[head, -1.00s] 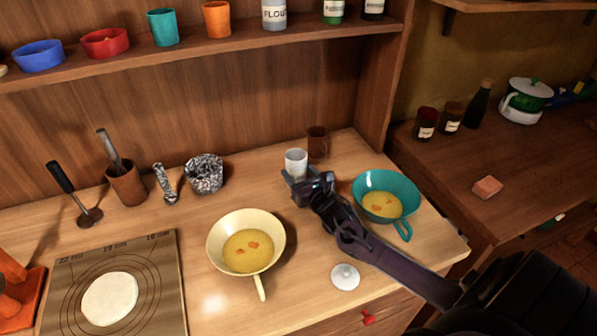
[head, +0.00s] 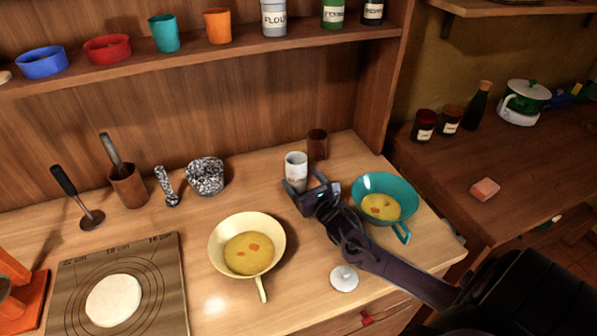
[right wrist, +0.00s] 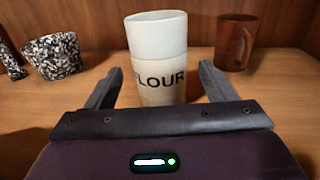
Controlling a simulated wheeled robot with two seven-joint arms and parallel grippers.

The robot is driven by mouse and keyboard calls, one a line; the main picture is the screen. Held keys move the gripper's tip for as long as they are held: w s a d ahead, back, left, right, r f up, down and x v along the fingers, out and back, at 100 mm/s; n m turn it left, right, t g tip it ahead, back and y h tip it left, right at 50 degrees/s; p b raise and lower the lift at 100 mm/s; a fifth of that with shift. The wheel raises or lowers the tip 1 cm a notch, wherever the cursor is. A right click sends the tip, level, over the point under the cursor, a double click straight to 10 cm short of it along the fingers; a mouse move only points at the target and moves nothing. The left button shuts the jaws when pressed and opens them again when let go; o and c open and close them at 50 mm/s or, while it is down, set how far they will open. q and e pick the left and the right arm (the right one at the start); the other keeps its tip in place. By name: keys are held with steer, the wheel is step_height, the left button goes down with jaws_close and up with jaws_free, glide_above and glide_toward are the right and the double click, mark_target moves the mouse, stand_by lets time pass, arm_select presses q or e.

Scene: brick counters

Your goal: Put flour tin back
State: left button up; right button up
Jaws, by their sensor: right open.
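The flour tin (head: 296,166) stands upright on the counter near the back wall. It is pale, and the right wrist view shows it (right wrist: 158,62) with the word FLOUR on its side. My right gripper (head: 304,184) is open just in front of the tin. In the right wrist view, its fingers (right wrist: 157,84) are spread to the tin's left and right, with gaps on both sides. The tin's base is hidden behind my gripper. Another tin marked FLOUR (head: 274,18) stands on the wall shelf. My left gripper is not in view.
A brown mug (head: 317,145) stands right behind the tin. A teal pan (head: 370,186) is to the right of my gripper, and a cream pan (head: 225,226) to the left. A white round lid (head: 344,278) lies in front. The shelf (head: 180,60) overhead holds bowls, cups and jars.

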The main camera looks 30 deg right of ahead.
steer(key=s+p, duration=0.1)
steer(key=s, duration=0.1)
steer(key=s+p, duration=0.1)
steer(key=s, duration=0.2)
steer(key=s+p, duration=0.2)
steer(key=s, duration=0.1)
steer(key=shift+s+a+r, duration=0.2)
steer(key=shift+a, duration=0.1)
steer(key=shift+s+f, duration=0.1)
steer(key=shift+s, duration=0.4)
